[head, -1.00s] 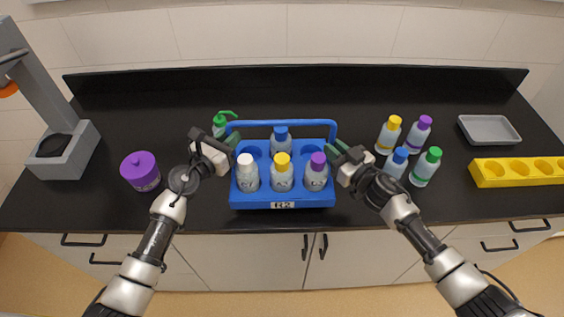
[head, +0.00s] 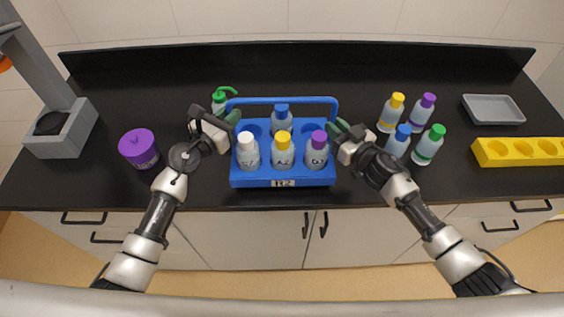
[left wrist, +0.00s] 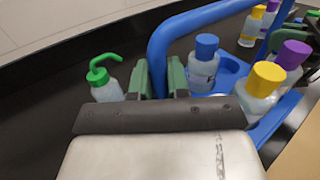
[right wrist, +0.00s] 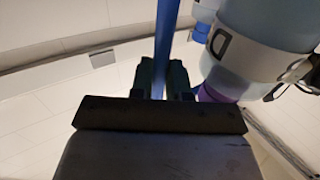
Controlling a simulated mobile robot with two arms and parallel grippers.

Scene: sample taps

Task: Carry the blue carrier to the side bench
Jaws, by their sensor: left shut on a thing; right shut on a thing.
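The blue carrier (head: 240,179) is upright above or on the black bench, near its front edge; I cannot tell whether its base touches. It holds a white-capped bottle (head: 247,155), a yellow-capped bottle (head: 283,155), a purple-capped bottle (head: 316,157) and, behind, a blue-capped bottle (head: 281,121). My left gripper (head: 235,119) is shut on the left post of its handle (head: 281,100). My right gripper (head: 337,128) is shut on the right post. The post shows between the fingers in the left wrist view (left wrist: 160,75) and right wrist view (right wrist: 162,75).
Several loose bottles (head: 397,142), a grey tray (head: 493,109) and a yellow rack (head: 520,153) are on the right. The bench's back is clear.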

